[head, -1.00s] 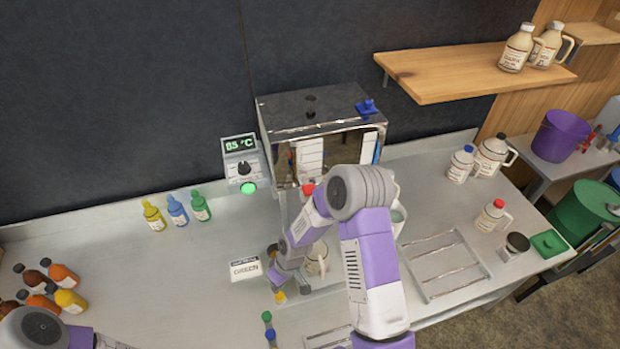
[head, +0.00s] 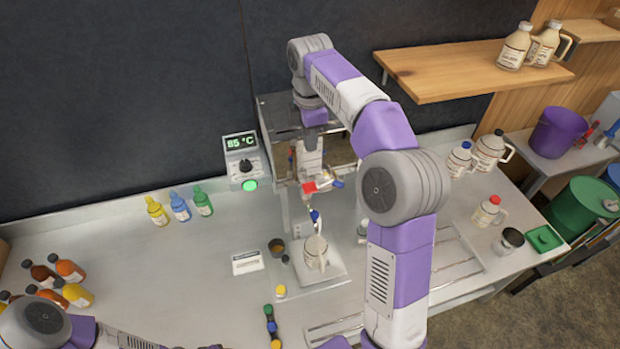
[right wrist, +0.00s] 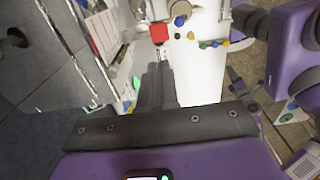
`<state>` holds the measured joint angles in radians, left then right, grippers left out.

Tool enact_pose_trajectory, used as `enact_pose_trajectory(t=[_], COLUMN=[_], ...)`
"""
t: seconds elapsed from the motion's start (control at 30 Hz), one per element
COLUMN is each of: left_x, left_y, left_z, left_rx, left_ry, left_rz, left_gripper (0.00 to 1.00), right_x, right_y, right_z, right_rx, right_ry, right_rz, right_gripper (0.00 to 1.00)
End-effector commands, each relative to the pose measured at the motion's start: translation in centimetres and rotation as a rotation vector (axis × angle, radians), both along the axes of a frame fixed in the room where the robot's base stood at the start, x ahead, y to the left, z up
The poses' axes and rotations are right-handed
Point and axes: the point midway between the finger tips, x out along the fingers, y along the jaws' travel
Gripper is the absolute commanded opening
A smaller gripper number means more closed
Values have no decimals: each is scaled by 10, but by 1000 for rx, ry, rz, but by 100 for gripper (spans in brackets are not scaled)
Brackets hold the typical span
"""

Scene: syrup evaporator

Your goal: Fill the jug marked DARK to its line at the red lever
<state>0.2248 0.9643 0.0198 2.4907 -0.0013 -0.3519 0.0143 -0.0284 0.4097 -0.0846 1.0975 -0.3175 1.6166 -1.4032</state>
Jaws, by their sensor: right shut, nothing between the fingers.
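A clear glass jug (head: 315,252) with a handle stands upright on a pale plate below the evaporator's taps. I cannot read any marking or fill line on it. The red lever (head: 322,186) is on the evaporator front above the jug; it also shows in the right wrist view (right wrist: 158,33). My right arm reaches over the top of the evaporator, and its gripper (head: 312,168) points down just above the red lever. In the right wrist view its fingers (right wrist: 153,78) are together and empty, apart from the lever. My left forearm shows at the lower left; its gripper is out of frame.
The steel evaporator (head: 278,120) stands against the wall beside a display (head: 240,143) reading 85 °C. A white card (head: 248,262) lies left of the jug. Small bottles (head: 180,207) stand on the left counter. Jugs (head: 488,212) stand at right.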

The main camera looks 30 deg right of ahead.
Motion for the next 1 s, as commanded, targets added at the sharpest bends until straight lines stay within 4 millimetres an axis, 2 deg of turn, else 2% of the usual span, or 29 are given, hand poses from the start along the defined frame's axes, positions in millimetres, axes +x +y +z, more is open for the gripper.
enact_pose_trajectory(t=[0.23, 0.37, 0.8, 1.0], left_x=[0, 0, 0, 0], left_y=[0, 0, 0, 0], left_z=[-1, -7, -33, -38], left_rx=[0, 0, 0, 0], left_ry=[0, 0, 0, 0], left_rz=[0, 0, 0, 0], left_gripper=[55, 55, 55, 55], right_x=[0, 0, 0, 0], right_y=[0, 0, 1, 1], right_z=[-4, -19, -109, -134], right_rx=[1, 0, 2, 2], right_ry=[1, 2, 3, 1], right_rz=[-1, -1, -2, -2], right_gripper=[0, 0, 0, 0])
